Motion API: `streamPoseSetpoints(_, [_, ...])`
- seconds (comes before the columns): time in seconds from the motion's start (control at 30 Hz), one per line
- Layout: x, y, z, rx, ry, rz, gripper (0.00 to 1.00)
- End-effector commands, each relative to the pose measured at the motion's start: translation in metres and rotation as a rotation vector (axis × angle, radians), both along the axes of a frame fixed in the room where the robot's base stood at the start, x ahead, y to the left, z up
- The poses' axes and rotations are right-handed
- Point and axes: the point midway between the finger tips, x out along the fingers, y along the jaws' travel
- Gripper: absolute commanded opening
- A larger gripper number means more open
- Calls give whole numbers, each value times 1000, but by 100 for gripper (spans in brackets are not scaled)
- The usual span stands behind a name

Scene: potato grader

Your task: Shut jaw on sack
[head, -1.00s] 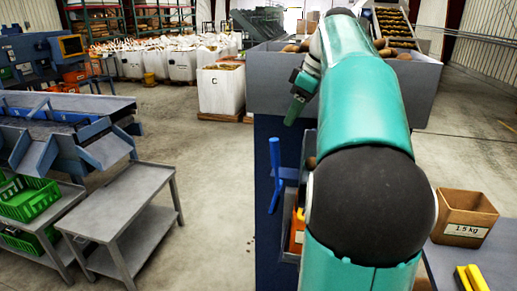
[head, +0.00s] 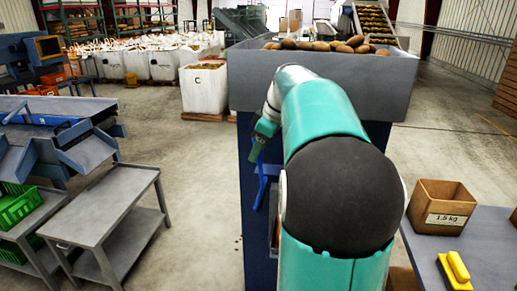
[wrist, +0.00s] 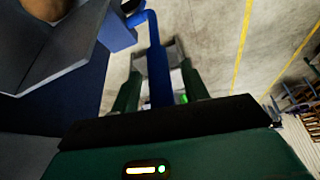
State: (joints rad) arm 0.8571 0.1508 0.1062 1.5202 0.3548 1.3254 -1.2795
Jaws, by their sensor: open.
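A blue bar-like handle (head: 262,186) stands out from the left side of the dark blue grader body (head: 252,215). In the wrist view the blue bar (wrist: 158,62) runs between the two green fingers of my gripper (wrist: 160,72). The fingers are apart, one on each side of the bar; I cannot tell whether either touches it. In the head view my gripper (head: 262,138) is at the handle's upper end, partly covering it. No sack or clamping jaw can be made out at the handle; my arm hides part of that side.
A grey hopper (head: 300,80) with potatoes is above the grader body. A grey cart (head: 95,205) stands left, with clear floor (head: 195,215) between. A 1.5 kg box (head: 443,207) and a yellow object (head: 455,268) are on the right table. White bags (head: 165,62) stand behind.

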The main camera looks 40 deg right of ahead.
Motion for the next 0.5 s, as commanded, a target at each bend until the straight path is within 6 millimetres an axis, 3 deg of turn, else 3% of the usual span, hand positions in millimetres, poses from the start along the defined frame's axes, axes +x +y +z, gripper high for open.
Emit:
streamPoseSetpoints(0.3, [3,1,-4,0,0,1,45])
streamPoseSetpoints(0.5, [2,1,-4,0,0,1,8])
